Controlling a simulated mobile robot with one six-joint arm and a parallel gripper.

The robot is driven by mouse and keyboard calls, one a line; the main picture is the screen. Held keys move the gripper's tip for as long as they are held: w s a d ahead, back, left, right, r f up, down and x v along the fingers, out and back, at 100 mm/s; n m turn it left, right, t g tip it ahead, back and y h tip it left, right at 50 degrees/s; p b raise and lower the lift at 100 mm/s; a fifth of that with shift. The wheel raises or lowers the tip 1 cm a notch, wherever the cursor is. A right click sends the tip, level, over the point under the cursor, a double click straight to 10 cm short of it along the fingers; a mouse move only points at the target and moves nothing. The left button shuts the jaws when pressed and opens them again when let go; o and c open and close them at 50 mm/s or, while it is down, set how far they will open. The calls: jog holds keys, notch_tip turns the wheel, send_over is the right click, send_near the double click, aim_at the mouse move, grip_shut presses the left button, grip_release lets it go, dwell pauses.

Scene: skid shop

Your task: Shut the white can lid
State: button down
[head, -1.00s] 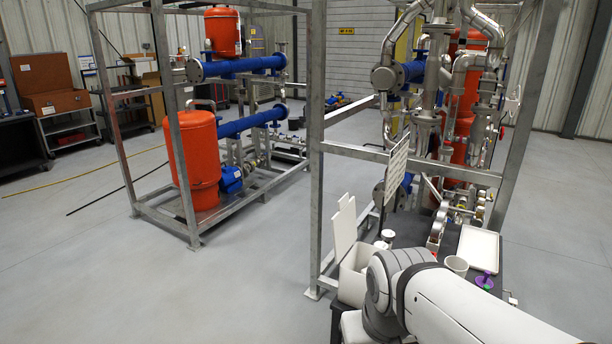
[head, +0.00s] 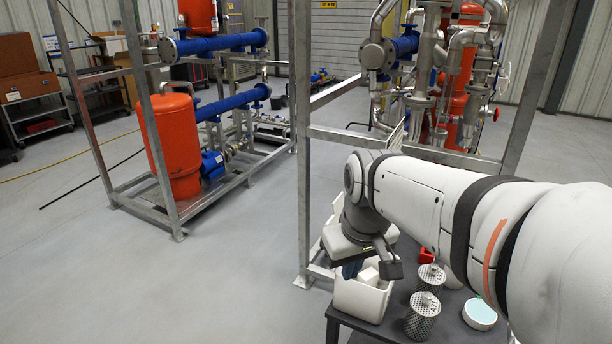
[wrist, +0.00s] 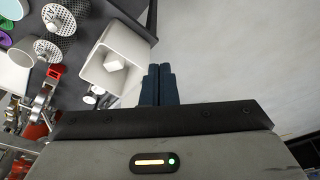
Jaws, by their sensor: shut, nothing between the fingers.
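The white can (head: 360,302) is a square-sided bin at the left end of the dark table. It is open at the top in the wrist view (wrist: 130,48), and a small white block (wrist: 114,62) lies inside. My gripper (wrist: 159,68) is shut and empty, its dark blue fingers together beside the can's rim. In the head view my gripper (head: 352,268) is over the can's back left side; I cannot tell whether it touches.
Two perforated metal cylinders (head: 421,317) and a round white dish (head: 480,314) stand on the table (head: 395,326) right of the can. A white cup (wrist: 24,50) and a red part (wrist: 56,72) show in the wrist view. A steel frame post (head: 302,150) rises behind.

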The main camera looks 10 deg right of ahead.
jog(key=w+r+n+g+y+p, duration=0.1)
jog(key=w+r+n, duration=0.4)
jog(key=w, duration=0.6)
jog(key=w+r+n+y+p, duration=0.1)
jog(key=w+r+n, duration=0.2)
jog(key=w+r, duration=0.6)
notch_tip(320, 180, down, 12)
jog(key=d+p, duration=0.1)
jog(key=p, duration=0.1)
jog(key=shift+w+d+r+n, duration=0.2)
jog(key=shift+w+d+n, duration=0.1)
jog(key=shift+w, duration=0.1)
jog(key=shift+s, duration=0.1)
